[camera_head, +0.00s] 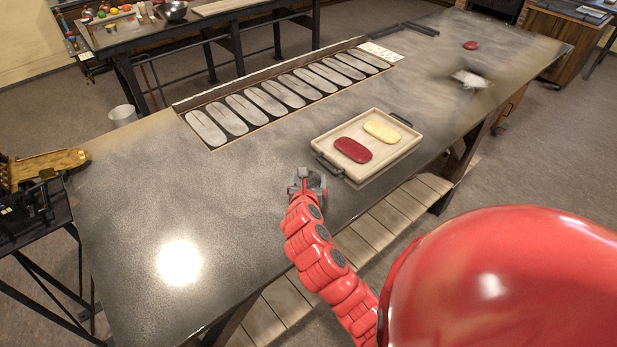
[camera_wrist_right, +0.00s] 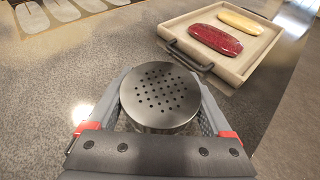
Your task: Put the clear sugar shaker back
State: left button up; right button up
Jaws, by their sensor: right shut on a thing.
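The sugar shaker (camera_wrist_right: 160,92) shows in the right wrist view as a round metal lid with many small holes. Its body below the lid is mostly hidden by the jaws. My right gripper (camera_head: 307,184) is shut around it, near the front edge of the long table and just left of the tray. In the head view the shaker is mostly hidden by the gripper. Whether it touches the table or hangs above it, I cannot tell. My left gripper is not in view.
A beige tray (camera_head: 331,146) with dark handles holds a red oval bar (camera_head: 353,150) and a cream one (camera_head: 381,132). Behind is a long dark board (camera_head: 213,147) with several pale oval slabs. A small red piece (camera_head: 471,45) lies far right. The table's left part is clear.

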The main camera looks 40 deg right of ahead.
jog(key=o, duration=1.4)
jog(key=shift+c, duration=0.2)
jog(key=shift+r, duration=0.1)
